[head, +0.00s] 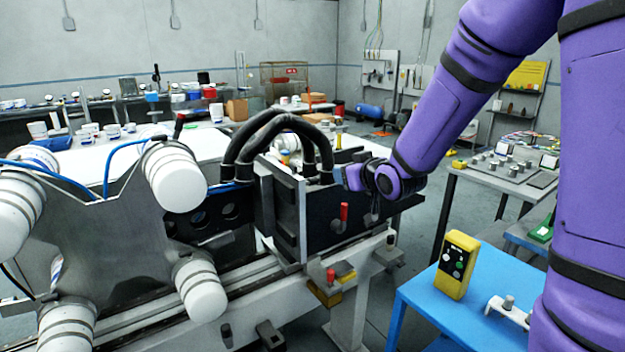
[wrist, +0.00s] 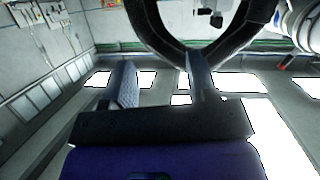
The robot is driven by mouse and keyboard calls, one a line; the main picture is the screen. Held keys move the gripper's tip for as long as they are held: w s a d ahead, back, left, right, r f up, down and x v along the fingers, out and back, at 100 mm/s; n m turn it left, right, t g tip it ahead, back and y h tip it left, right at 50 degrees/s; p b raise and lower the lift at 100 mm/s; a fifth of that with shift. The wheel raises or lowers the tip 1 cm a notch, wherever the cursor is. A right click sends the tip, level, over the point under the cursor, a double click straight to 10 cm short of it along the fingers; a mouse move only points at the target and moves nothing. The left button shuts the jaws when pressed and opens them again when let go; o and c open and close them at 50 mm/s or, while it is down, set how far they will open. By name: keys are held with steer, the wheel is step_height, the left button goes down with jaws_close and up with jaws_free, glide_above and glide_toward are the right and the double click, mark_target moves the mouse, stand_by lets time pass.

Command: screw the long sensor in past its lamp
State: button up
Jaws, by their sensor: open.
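My gripper (head: 347,178) is at the right of the black hoses (head: 268,128), above the dark machine plate (head: 325,222). In the wrist view its two fingers (wrist: 158,72) stand apart with nothing seen between them. A thick black hose (wrist: 170,45) arcs across just beyond the fingers; the right finger overlaps it in the picture, and I cannot tell whether they touch. A pale cylindrical part (wrist: 303,22) shows at the upper right. I cannot make out for sure which part is the long sensor or its lamp; they may be hidden behind the hoses or my gripper.
A red-handled lever (head: 344,212) stands on the plate below my gripper. White rollers (head: 174,176) on a grey plate fill the left. A blue table (head: 415,290) with a yellow button box (head: 456,264) stands at the lower right.

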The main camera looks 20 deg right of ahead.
mark_target(314, 178)
steer(key=w+a+f+t+y, duration=0.2)
steer(key=w+f+t+y, duration=0.15)
steer(key=f, duration=0.35)
steer(key=shift+n+g, duration=0.25)
steer(key=shift+n, duration=0.05)
steer(key=x, duration=1.1)
steer(key=shift+w+d+f, duration=0.1)
steer(key=shift+d+f, duration=0.05)
steer(key=c, duration=0.9)
